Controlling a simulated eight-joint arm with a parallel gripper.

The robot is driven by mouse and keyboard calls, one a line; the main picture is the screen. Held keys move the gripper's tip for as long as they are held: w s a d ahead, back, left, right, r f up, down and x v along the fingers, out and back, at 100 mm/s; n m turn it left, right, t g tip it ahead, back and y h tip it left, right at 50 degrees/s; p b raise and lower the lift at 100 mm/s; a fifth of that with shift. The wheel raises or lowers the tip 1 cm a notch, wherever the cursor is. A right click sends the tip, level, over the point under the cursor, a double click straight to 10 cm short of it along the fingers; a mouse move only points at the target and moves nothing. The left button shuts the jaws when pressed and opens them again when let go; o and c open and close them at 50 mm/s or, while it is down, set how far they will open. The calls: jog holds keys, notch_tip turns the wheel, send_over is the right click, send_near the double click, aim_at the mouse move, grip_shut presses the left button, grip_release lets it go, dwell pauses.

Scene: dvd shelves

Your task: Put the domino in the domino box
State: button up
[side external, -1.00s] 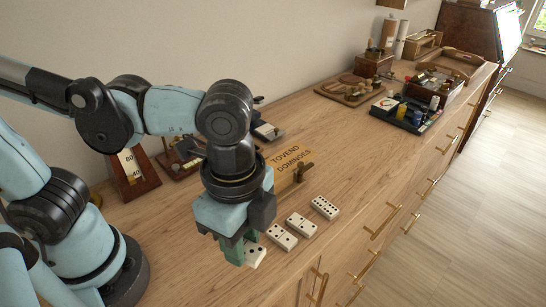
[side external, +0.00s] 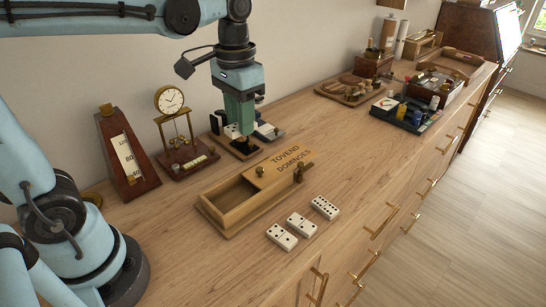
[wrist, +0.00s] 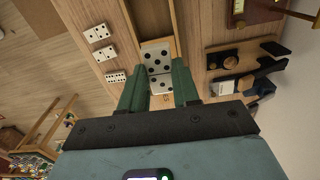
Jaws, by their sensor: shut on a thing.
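My gripper (side external: 243,126) is shut on a white domino with black pips (side external: 232,131), held behind the box in the side view. In the wrist view the held domino (wrist: 157,60) shows between the green fingers. The wooden domino box (side external: 227,221) stands on the counter, its near-left part open; part of its lettered lid (side external: 290,160) reads "TOVEND DOMINOES". No domino shows in the open part in the side view. Three other dominoes lie in a row to the right of the box: one (side external: 281,237), a second (side external: 301,224) and a third (side external: 325,207).
A brass clock (side external: 172,104) and a metronome (side external: 128,162) stand left of the gripper. A dark stand with items (side external: 266,132) lies close behind the gripper. Chess-like pieces on a board and a paint box (side external: 408,113) are farther right.

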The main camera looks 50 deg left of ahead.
jog(key=s+d+f+m, duration=0.5)
jog(key=s+d+m, duration=0.6)
jog(key=m, duration=0.6)
send_over(228, 208)
notch_tip(228, 208, down, 7)
jog(key=shift+f, duration=0.15)
jog(key=shift+w+f, duration=0.1)
jog(key=shift+f, duration=1.9)
jog(key=shift+f, duration=0.1)
jog(key=o, duration=1)
